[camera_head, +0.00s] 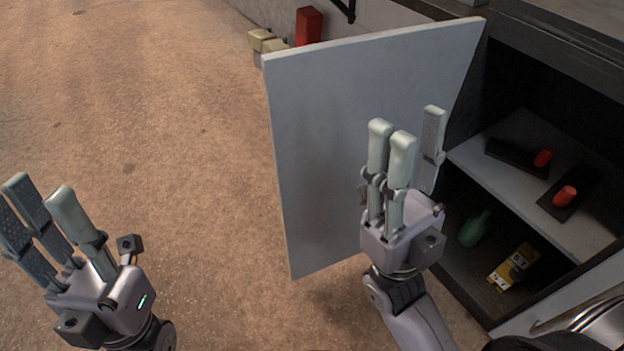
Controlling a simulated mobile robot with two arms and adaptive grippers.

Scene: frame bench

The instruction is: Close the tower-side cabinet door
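The cabinet door (325,130) is a flat light grey panel. It stands wide open, swung out to the left from the dark cabinet (560,45), with its hinged side near the cabinet's far front edge. My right gripper (410,130) is in front of the door's inner face, close to the cabinet opening, fingers pointing away from me. Its fingers are spread and hold nothing. It overlaps the door in the picture; I cannot tell whether it touches it. My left gripper (38,195) is open and empty over the floor at the lower left, apart from the door.
Inside the cabinet, a shelf (490,165) carries dark items with red ends (565,196). Below are a green bottle (475,228) and a yellow box (513,267). A pale panel (570,298) stands at lower right. A red object (308,25) and pale blocks (268,42) lie behind the door. The left floor is clear.

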